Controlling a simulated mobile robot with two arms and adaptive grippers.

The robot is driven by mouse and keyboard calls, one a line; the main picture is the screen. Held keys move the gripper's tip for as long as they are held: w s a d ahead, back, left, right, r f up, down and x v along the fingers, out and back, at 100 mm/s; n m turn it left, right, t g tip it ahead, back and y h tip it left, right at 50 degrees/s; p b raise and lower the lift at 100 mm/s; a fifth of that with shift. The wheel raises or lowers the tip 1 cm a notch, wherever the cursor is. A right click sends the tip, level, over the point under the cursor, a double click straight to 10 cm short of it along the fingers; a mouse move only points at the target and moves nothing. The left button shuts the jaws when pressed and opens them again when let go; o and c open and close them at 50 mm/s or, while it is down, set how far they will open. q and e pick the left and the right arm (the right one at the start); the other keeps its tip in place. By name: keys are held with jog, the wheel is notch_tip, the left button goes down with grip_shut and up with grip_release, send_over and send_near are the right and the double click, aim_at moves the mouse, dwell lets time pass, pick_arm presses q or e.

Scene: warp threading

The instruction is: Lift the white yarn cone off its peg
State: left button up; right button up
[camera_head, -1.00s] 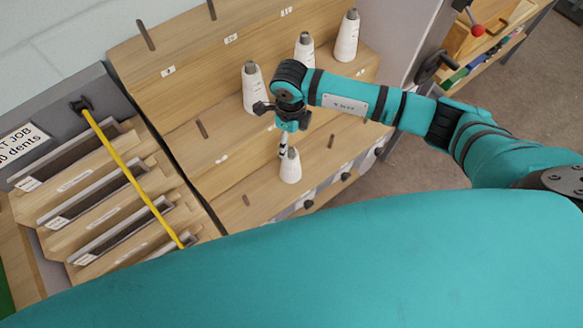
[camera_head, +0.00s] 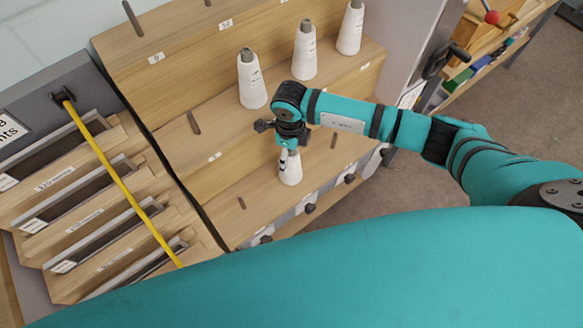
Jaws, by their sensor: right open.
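A white yarn cone (camera_head: 291,175) stands upright on the lowest step of the wooden peg rack (camera_head: 262,214). My right gripper (camera_head: 286,158) points down at it, with fingers overlapping the cone's upper part in the picture. The gripper is open. The cone's tip and peg are hidden, and I cannot tell whether the fingers touch it. Three more white cones stand higher on the rack: one at left (camera_head: 252,80), one in the middle (camera_head: 304,52) and one at right (camera_head: 350,28). My left gripper is not in view.
Several bare pegs, such as one (camera_head: 194,122) on the middle step, stick up from the rack. A yellow rod (camera_head: 115,175) crosses wooden slotted holders at left. A shelf unit with a red-ball lever (camera_head: 491,17) stands at upper right. Open floor (camera_head: 385,200) lies right of the rack.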

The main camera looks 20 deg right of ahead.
jog(key=c, duration=1.1)
notch_tip(320, 180, up, 11)
jog(key=p, duration=0.7)
